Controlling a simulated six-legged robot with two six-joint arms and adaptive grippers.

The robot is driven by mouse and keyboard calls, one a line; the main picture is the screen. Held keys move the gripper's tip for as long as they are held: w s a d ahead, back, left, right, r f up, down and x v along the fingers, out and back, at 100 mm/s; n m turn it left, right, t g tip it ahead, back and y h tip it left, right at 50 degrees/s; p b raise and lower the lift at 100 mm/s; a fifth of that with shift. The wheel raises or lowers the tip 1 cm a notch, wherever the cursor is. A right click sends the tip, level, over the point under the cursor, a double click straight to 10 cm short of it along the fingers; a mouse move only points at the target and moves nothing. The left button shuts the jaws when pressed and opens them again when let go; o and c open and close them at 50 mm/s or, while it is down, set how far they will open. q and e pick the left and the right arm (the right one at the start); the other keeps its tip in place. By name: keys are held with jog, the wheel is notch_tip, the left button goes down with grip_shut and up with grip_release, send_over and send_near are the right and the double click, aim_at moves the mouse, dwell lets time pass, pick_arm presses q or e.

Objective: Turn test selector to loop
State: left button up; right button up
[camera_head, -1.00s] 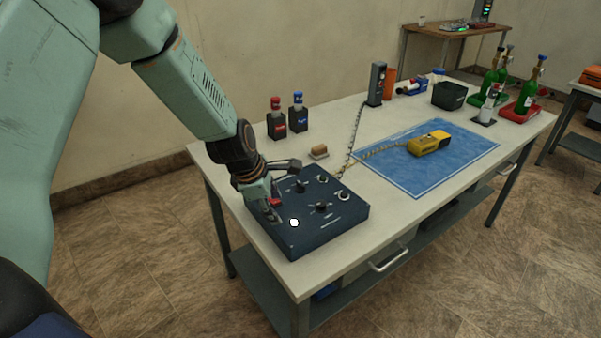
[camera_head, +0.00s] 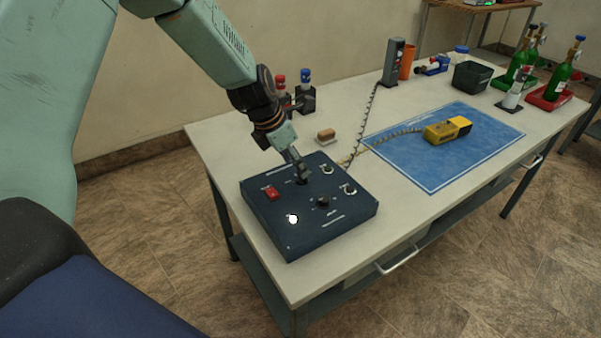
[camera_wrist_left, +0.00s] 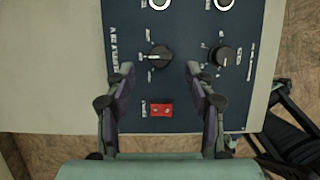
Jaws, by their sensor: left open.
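The dark blue trainer panel (camera_head: 255,217) lies on the near left of the table. It carries two black knobs, a red switch (camera_head: 270,192) and a white lit spot (camera_head: 292,218). My left gripper (camera_head: 303,179) is over the back left knob, which it mostly hides in the head view. In the left wrist view, that knob (camera_wrist_left: 160,57) lies just ahead of and between the open fingertips (camera_wrist_left: 160,72); its pale mark seems to point left. The other knob (camera_head: 323,201) is to its right in the wrist view (camera_wrist_left: 223,57). Labels are too small to read. My right gripper is out of view.
A tan block (camera_head: 326,135) and red- and blue-capped items (camera_head: 305,92) stand behind the panel. A coiled cord runs to a grey upright unit (camera_head: 393,62). A yellow device (camera_head: 447,130) lies on a blue mat (camera_head: 400,165). Green bottles (camera_head: 558,76) stand at far right.

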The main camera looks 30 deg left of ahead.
aim_at(299, 181)
pick_arm(q)
jog(key=shift+b+x, duration=0.7)
jog(key=shift+x, duration=1.2)
jog(key=shift+c, duration=0.3)
grip_shut()
